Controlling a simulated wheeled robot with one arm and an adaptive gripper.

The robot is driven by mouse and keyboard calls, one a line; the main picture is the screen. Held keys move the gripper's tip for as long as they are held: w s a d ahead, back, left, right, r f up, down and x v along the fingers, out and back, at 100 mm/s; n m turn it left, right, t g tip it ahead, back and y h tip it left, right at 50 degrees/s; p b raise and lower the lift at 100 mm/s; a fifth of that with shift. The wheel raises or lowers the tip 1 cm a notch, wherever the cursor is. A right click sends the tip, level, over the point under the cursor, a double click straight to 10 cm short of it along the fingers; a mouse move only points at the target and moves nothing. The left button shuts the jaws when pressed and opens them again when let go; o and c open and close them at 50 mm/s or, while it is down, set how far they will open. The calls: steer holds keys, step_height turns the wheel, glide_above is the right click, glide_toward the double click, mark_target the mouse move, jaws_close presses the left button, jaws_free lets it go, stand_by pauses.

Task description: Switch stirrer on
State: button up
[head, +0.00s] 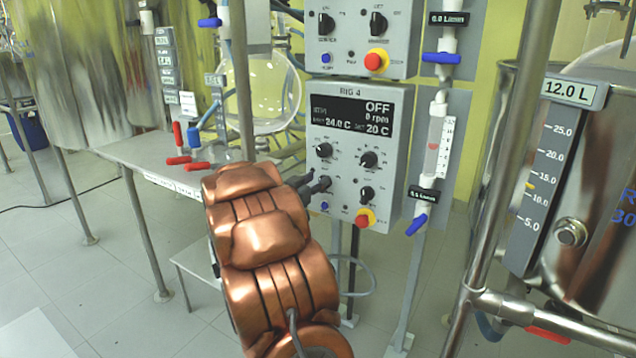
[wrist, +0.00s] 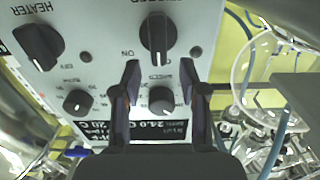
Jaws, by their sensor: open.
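The Rig 4 control box (head: 395,112) has a black display (head: 352,116) that reads OFF, 0 rpm. In the wrist view the picture is upside down, and the dark stirrer knob (wrist: 157,32) shows upper middle with its bar upright in the picture. An ON label is beside its lower left. My gripper (wrist: 160,78) is open and empty, its two fingers apart, with the tips just below the stirrer knob in the picture; contact cannot be told. In the head view my gripper (head: 316,184) is at the box's lower left and largely covers that knob.
The heater knob (wrist: 38,45) is beside the stirrer knob, and a speed knob (wrist: 162,100) shows between the fingers. A red emergency button (head: 365,217) is low on the box. A flowmeter (head: 436,140) stands right of it, and a round glass flask (head: 262,92) is behind left.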

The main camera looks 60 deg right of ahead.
steer(key=shift+d, duration=0.7)
jaws_close()
